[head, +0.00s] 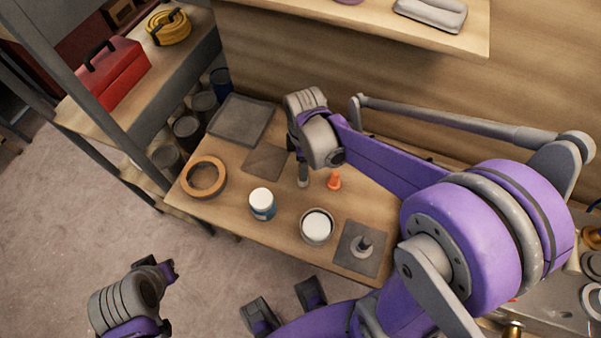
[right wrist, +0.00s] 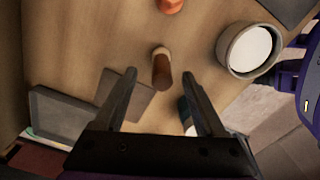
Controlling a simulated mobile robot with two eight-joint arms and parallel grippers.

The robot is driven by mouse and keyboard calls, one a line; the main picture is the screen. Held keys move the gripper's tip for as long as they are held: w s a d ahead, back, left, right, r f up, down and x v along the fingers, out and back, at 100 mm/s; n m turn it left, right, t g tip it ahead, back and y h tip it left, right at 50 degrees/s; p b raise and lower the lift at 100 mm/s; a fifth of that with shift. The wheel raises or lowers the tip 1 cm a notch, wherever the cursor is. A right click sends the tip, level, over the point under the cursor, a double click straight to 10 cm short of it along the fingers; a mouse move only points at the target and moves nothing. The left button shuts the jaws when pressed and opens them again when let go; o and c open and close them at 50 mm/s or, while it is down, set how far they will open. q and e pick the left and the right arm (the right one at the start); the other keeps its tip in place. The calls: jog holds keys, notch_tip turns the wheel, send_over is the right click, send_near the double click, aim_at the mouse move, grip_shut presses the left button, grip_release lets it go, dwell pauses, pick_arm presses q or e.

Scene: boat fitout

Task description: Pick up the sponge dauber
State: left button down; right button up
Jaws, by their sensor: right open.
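What I take for the sponge dauber (head: 303,176) is a small upright cylinder on the wooden bench, below my right gripper. In the right wrist view the dauber (right wrist: 162,70) has a brown body and a paler end. It appears between the fingertips of my open right gripper (right wrist: 159,76), which do not visibly touch it; the height gap is hard to judge. In the head view my right wrist hides most of that gripper (head: 302,160). My left wrist (head: 130,300) is at the lower left, away from the bench; its jaw opening is unclear.
An orange cone (head: 334,181) stands close right of the dauber. A white-and-blue jar (head: 262,205), a tin with white contents (head: 317,227), a tape ring (head: 203,177), a brown mat (head: 266,161), a grey tray (head: 241,121) and a grey pad with a knobbed piece (head: 360,247) surround it.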

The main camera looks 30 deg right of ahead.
jog(key=shift+s+f, duration=0.2)
jog(key=shift+f, duration=0.4)
jog(key=shift+s+f, duration=0.15)
jog(key=shift+f, duration=0.45)
jog(key=f, duration=0.5)
jog(key=shift+w+a+b, duration=0.1)
jog(key=shift+w+b, duration=0.1)
jog(key=shift+b, duration=0.2)
jog(key=shift+r, duration=0.1)
grip_shut()
